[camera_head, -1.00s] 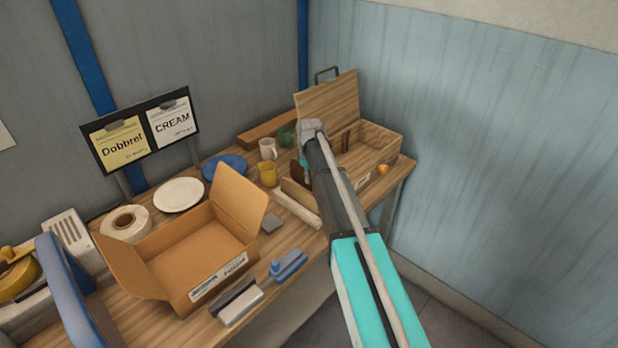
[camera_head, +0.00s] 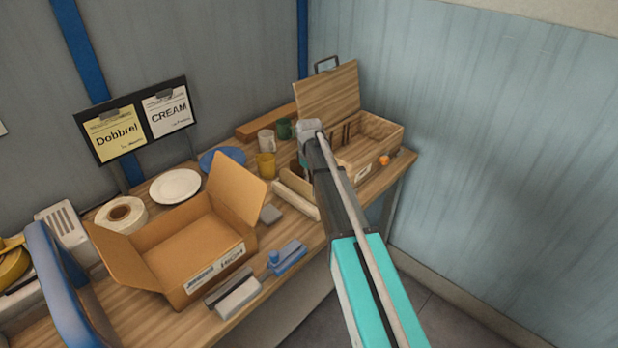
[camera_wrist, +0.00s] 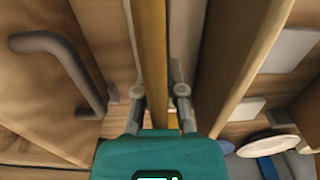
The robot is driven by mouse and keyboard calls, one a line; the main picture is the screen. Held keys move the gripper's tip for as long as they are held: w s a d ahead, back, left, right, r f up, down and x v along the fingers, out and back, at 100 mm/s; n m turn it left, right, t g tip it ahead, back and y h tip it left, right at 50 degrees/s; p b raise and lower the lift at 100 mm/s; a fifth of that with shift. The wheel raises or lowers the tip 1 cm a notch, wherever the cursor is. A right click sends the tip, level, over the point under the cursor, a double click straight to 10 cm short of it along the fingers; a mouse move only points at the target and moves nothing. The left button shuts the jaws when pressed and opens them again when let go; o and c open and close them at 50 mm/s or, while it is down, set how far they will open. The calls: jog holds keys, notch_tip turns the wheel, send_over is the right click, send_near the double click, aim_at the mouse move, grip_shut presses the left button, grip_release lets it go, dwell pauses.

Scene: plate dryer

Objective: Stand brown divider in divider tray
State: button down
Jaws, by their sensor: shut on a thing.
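My gripper (camera_wrist: 159,93) is shut on a thin brown divider (camera_wrist: 152,45), which stands on edge between the two fingers in the wrist view. In the head view my gripper (camera_head: 311,128) is at the left end of an open wooden box (camera_head: 384,141), which looks like the divider tray. The box has a raised lid (camera_head: 328,93) behind it and dark upright dividers or slots inside. My arm hides the box's left part, and I cannot tell whether the held divider touches it.
A grey handle (camera_wrist: 62,62) on a wooden panel is close left of my gripper in the wrist view; another wooden board (camera_wrist: 235,60) is close right. Mugs (camera_head: 266,166), a white plate (camera_head: 175,186) and an open cardboard box (camera_head: 190,250) stand left of the tray.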

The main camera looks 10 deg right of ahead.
jog(key=shift+f, duration=0.3)
jog(key=c, duration=0.7)
grip_release()
jog(key=shift+o, duration=0.2)
jog(key=shift+r, duration=0.1)
